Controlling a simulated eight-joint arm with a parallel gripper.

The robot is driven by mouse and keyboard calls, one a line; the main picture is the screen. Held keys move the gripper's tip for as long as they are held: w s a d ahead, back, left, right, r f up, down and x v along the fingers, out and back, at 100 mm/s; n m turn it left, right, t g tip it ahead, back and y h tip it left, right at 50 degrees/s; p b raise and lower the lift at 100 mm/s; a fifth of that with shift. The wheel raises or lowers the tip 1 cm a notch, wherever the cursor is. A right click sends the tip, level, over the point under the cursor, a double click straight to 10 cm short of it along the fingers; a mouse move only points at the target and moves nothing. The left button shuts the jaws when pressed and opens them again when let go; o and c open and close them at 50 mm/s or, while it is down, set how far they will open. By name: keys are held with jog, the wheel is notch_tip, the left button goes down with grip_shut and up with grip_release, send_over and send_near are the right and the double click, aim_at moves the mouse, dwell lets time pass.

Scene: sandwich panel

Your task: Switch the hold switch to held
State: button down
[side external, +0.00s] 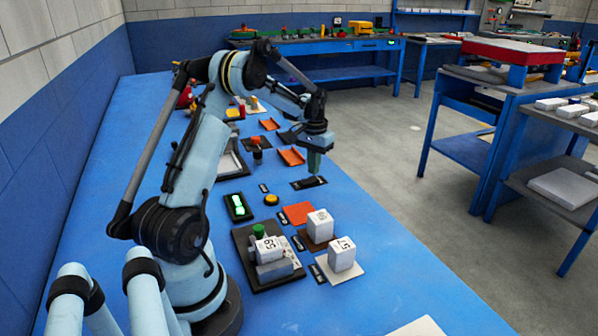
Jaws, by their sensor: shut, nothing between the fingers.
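My gripper (315,169) points down over the right part of the blue bench, with its fingers shut and empty. Its tip is at or just above a small dark plate (300,186), which may be the hold switch. The fingertips cover part of that plate, so I cannot tell the position of any lever or whether they touch it. A green-lit indicator (238,206) in a black frame and a round yellow-orange button (271,199) sit nearer the camera.
White blocks marked with numbers (320,226) (342,254) stand on pads in front. Another numbered block (268,249) sits on a dark fixture with a green knob (259,230). Orange trays (291,156) lie behind my gripper. The bench's right front surface (385,265) is clear.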

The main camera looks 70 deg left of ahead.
aim_at(313, 178)
jog(key=shift+f, duration=0.95)
dwell(1.1)
jog(key=shift+r, duration=3.55)
